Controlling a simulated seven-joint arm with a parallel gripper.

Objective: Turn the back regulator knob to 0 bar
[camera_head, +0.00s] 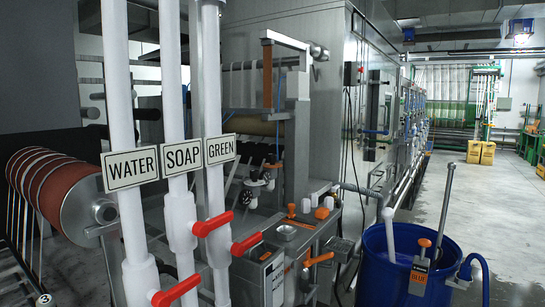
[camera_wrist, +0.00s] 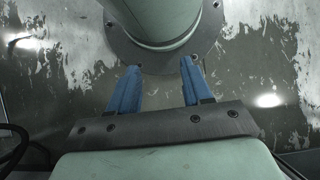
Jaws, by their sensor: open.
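My gripper (camera_wrist: 160,66) shows only in the wrist view. Its two blue fingers are apart with nothing between them, and they point over a worn, wet grey floor (camera_wrist: 260,60). No knob is in the wrist view. In the head view a dark round handwheel (camera_head: 247,199) sits on the machine behind the white pipes. Orange knob-like caps (camera_head: 321,213) stand on the steel machine top at centre right. I cannot tell which of these, if any, is the back regulator knob. No pressure reading is legible.
A blue barrel (camera_head: 377,262) stands at the lower right. A red-brown roller (camera_head: 48,187) is at left. Open floor (camera_head: 510,225) lies at right.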

